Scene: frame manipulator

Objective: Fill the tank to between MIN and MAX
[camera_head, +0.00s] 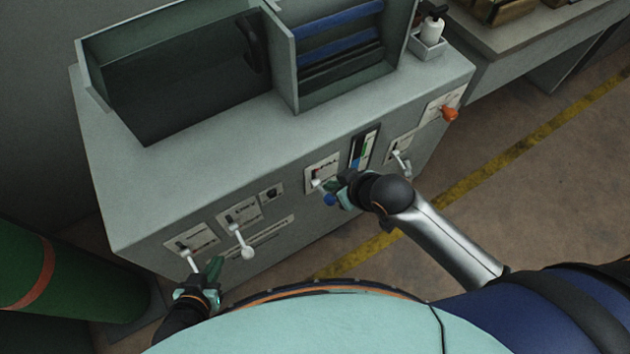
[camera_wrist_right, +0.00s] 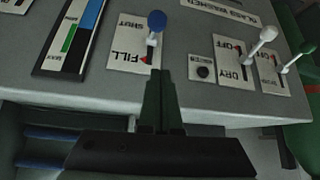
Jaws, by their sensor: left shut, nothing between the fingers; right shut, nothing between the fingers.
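The FILL plate (camera_wrist_right: 132,45) is on the front of the grey machine (camera_head: 150,185). Its lever has a blue knob (camera_wrist_right: 157,20), which also shows in the head view (camera_head: 329,200). My right gripper (camera_wrist_right: 160,78) is shut and empty close to this lever; in the wrist view a gap shows between fingertips and knob. The level gauge (camera_wrist_right: 78,38), beside the FILL plate, has a blue column and a green band; in the head view (camera_head: 363,148) it is too small to read exactly. My left gripper (camera_head: 214,268) is shut and empty near the leftmost lever (camera_head: 191,264).
The DRY lever (camera_wrist_right: 262,38) has a white knob. A lever with a green knob (camera_wrist_right: 305,52) stands beyond it. An orange knob (camera_head: 450,114) is at the machine's right end. An open basin (camera_head: 185,70) is on top. A green cylinder (camera_head: 70,280) stands at left.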

